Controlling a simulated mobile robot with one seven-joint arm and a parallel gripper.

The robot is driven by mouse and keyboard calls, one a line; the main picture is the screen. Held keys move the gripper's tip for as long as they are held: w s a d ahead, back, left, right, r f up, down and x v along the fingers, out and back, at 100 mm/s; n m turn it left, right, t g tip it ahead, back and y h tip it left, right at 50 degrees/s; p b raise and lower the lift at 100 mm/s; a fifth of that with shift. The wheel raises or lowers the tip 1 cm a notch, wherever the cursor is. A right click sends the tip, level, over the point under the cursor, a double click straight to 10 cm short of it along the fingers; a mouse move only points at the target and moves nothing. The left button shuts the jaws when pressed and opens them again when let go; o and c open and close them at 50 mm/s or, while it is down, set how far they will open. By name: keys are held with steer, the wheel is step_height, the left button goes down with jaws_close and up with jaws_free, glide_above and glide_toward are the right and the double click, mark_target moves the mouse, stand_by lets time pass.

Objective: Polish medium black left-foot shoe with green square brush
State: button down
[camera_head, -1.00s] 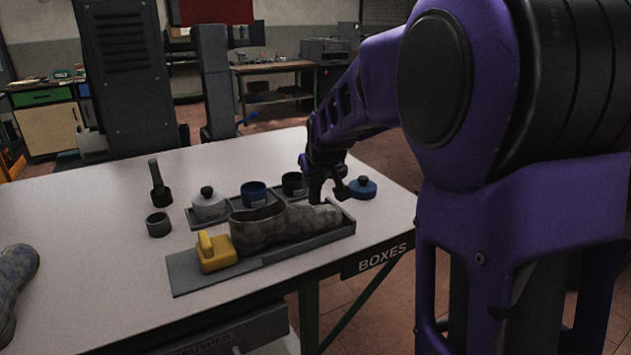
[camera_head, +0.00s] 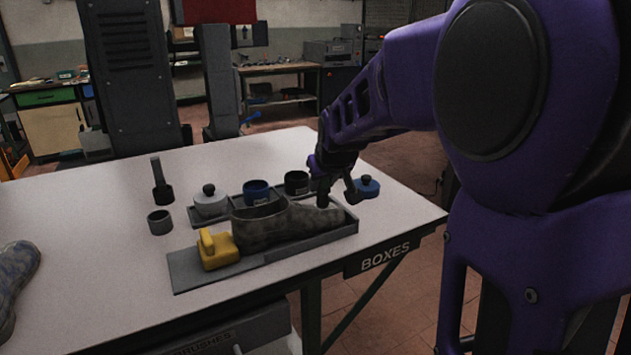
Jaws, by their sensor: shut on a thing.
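A dark shoe (camera_head: 285,224) with a mottled, dull surface lies on a grey tray (camera_head: 190,280), its toe to the right and its opening to the left. My gripper (camera_head: 333,190) is at the shoe's toe, its dark tip over or touching the toe; I cannot tell which. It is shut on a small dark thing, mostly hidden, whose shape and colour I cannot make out. No green square brush can be made out. A yellow square brush (camera_head: 219,250) sits on the tray's left end, by the heel.
A grey rack holds a white lidded pot (camera_head: 210,204), a blue pot (camera_head: 257,193) and a dark green pot (camera_head: 297,183) behind the shoe. A blue lid (camera_head: 367,187) lies right of my gripper. A dark-handled brush (camera_head: 160,182) and grey cup (camera_head: 160,222) stand left. Another shoe (camera_head: 15,283) is at far left.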

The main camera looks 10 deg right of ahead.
steer(key=shift+w+a, duration=0.25)
steer(key=shift+w, duration=0.5)
steer(key=shift+w+a, duration=0.2)
steer(key=shift+w, duration=0.5)
steer(key=shift+s+d+b, duration=0.2)
steer(key=shift+s+d, duration=0.05)
steer(key=shift+s, duration=0.55)
steer(key=shift+s+d+b, duration=0.2)
steer(key=shift+s+d, duration=0.05)
steer(key=shift+s, duration=0.5)
steer(key=shift+w+a+f+p, duration=0.15)
steer(key=shift+w+a, duration=0.15)
steer(key=shift+w, duration=0.45)
steer(key=shift+w+a+r+p, duration=0.15)
steer(key=shift+w+a, duration=0.1)
steer(key=shift+w, duration=0.5)
steer(key=shift+f, duration=0.15)
steer(key=shift+s, duration=0.15)
